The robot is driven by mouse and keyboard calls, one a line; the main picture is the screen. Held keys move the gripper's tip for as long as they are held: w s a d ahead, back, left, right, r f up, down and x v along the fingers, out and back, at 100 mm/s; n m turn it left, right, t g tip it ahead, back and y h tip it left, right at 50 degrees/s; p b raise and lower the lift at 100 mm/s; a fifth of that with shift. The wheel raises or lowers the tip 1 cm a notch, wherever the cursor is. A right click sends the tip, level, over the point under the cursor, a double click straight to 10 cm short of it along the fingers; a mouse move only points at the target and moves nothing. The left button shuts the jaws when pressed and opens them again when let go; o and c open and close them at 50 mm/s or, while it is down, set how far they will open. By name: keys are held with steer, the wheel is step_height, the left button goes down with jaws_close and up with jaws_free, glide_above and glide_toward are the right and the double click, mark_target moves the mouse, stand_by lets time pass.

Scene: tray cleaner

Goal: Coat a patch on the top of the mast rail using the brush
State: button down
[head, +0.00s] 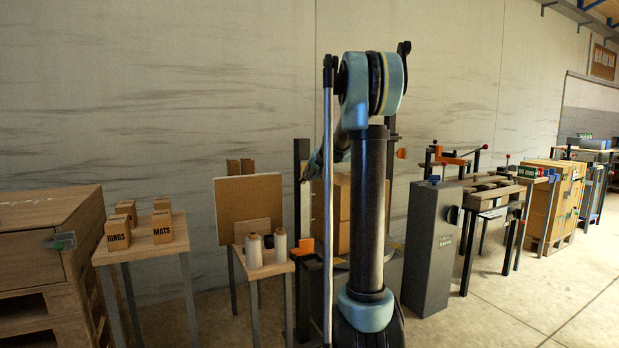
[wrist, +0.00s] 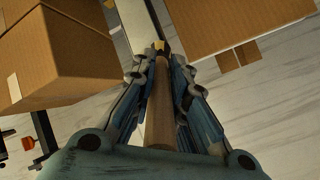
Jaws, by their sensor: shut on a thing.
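In the wrist view my gripper (wrist: 158,70) is shut on the brush (wrist: 157,125), with one finger on each side of its wooden handle. The brush points away from the palm, and its small yellowish far end (wrist: 158,46) shows just past the fingertips. A long pale strip (wrist: 137,22), perhaps the mast rail, runs beyond the brush end. I cannot tell whether the brush touches it. In the head view my own arm hides most of the work area, and the brush cannot be made out there.
In the head view a small table (head: 265,268) holds pale rolls, and another (head: 150,248) holds labelled boxes. A grey cabinet (head: 431,245) stands right of my arm. Open floor lies at front right.

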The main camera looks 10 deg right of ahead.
steer(key=shift+s+d, duration=0.3)
steer(key=shift+s, duration=0.6)
steer(key=shift+s+d, duration=0.3)
steer(key=shift+s, duration=0.65)
steer(key=shift+s+d, duration=0.3)
steer(key=shift+s, duration=0.6)
steer(key=s, duration=0.1)
steer(key=s+d, duration=0.1)
steer(key=shift+s, duration=0.4)
steer(key=shift+w+a, duration=0.4)
steer(key=shift+w, duration=0.85)
steer(key=shift+w+a, duration=0.45)
steer(key=shift+w, duration=0.75)
steer(key=shift+w+a, duration=0.4)
steer(key=shift+w, duration=0.85)
steer(key=shift+w+a, duration=0.15)
steer(key=shift+w, duration=0.4)
